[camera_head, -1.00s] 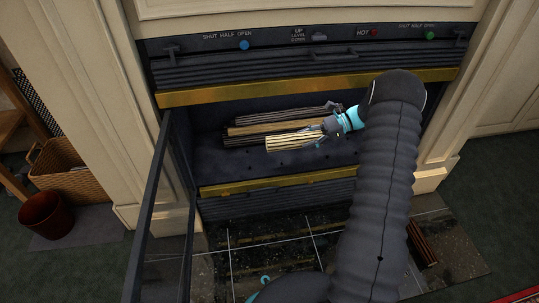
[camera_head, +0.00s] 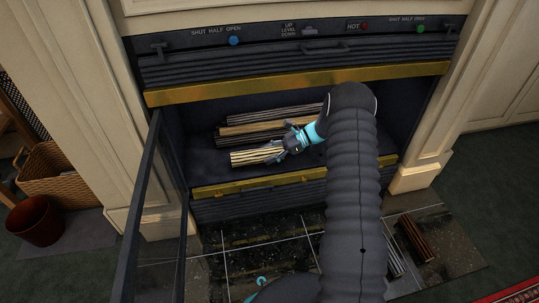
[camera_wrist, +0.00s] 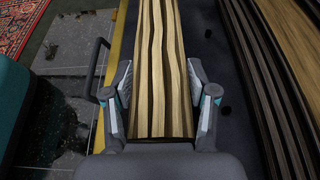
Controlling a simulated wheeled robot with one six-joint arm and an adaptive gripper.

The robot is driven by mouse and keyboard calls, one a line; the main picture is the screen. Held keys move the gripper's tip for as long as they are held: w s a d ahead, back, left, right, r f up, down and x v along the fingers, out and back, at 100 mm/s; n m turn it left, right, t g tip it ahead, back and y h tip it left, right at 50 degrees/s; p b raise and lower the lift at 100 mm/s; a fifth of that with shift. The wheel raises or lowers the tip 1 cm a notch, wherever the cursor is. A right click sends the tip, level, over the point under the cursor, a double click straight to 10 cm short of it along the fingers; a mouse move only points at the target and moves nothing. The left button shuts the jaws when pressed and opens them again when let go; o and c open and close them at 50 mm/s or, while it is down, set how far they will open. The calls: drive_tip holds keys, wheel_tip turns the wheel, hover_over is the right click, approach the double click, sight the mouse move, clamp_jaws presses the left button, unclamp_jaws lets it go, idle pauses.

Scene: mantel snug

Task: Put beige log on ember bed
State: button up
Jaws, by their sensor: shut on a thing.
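A beige log (camera_head: 250,157) with dark grooves is held in my gripper (camera_head: 284,147) inside the fireplace opening. In the wrist view the beige log (camera_wrist: 158,60) runs lengthwise between the two fingers of my gripper (camera_wrist: 160,103), which are shut on its sides. The ember bed (camera_head: 205,168) is the dark floor of the firebox, with small holes in it. The log is over its front part, close behind the brass front rail; I cannot tell whether it touches the floor. Behind it lie a tan log (camera_head: 245,130) and dark logs (camera_head: 270,112).
A brass rail (camera_head: 265,184) edges the firebox front, and a brass-edged hood (camera_head: 300,83) hangs above. A glass door (camera_head: 150,215) stands open at left. Brown logs (camera_head: 413,240) lie on the hearth at right. A basket (camera_head: 55,178) and a bucket (camera_head: 35,222) stand at left.

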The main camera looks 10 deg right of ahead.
drive_tip(key=shift+f, duration=0.35)
drive_tip(key=shift+f, duration=0.25)
drive_tip(key=o, duration=1.5)
drive_tip(key=shift+c, duration=0.2)
drive_tip(key=shift+r, duration=0.35)
drive_tip(key=p+v, duration=0.1)
drive_tip(key=v, duration=1.1)
drive_tip(key=shift+f, duration=0.15)
